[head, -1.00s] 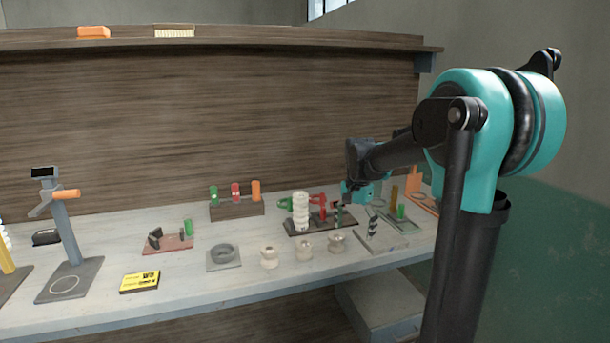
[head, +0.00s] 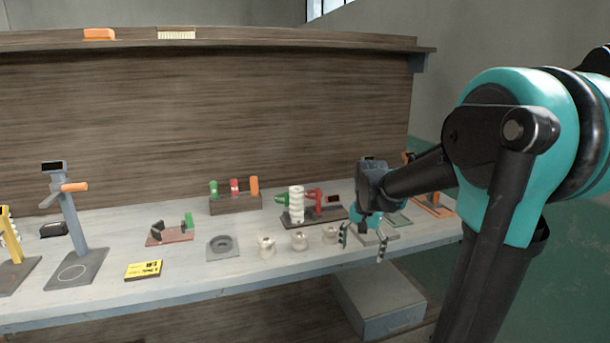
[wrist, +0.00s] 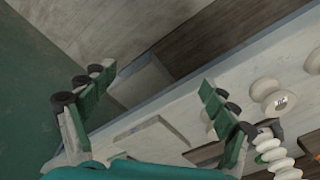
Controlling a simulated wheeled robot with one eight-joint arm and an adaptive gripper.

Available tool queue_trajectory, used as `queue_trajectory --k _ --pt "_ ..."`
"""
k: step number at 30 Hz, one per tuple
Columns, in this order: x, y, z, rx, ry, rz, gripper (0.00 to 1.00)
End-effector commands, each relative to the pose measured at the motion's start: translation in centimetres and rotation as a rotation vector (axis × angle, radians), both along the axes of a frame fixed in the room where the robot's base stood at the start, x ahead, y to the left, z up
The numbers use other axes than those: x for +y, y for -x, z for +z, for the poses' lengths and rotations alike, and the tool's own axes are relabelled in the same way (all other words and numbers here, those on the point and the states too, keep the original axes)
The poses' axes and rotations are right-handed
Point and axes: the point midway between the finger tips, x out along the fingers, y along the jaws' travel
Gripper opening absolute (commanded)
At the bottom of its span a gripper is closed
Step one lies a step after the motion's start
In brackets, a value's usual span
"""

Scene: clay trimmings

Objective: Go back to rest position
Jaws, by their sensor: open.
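My gripper (head: 362,243) is open with nothing between its fingers. In the head view it hangs over the right part of the workbench, near the front edge, just right of the small cream spools. In the wrist view the two green-padded fingers (wrist: 152,93) are spread apart, with the bench edge and a drawer box below. My arm reaches in from the right side of the head view and hides part of the bench's right end.
The workbench (head: 110,292) holds several cream spools (head: 299,241), a white ribbed stack (head: 296,206), a grey ring on a plate (head: 222,246), a yellow box (head: 144,269) and a grey stand (head: 80,225). A drawer box (head: 375,300) sits under the bench's right part.

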Motion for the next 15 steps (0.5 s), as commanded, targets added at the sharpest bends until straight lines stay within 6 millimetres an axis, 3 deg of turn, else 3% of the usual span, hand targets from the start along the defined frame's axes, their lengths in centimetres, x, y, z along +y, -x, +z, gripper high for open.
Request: queue_trajectory --k 5,12,15 --pt "-0.8 4.1 -2.7 -0.066 0.015 0.125 0.86" --pt "-2.1 12.3 -8.2 -0.196 0.076 0.375 0.86" --pt "-2.4 14.6 -9.9 -0.234 0.102 0.451 0.86"
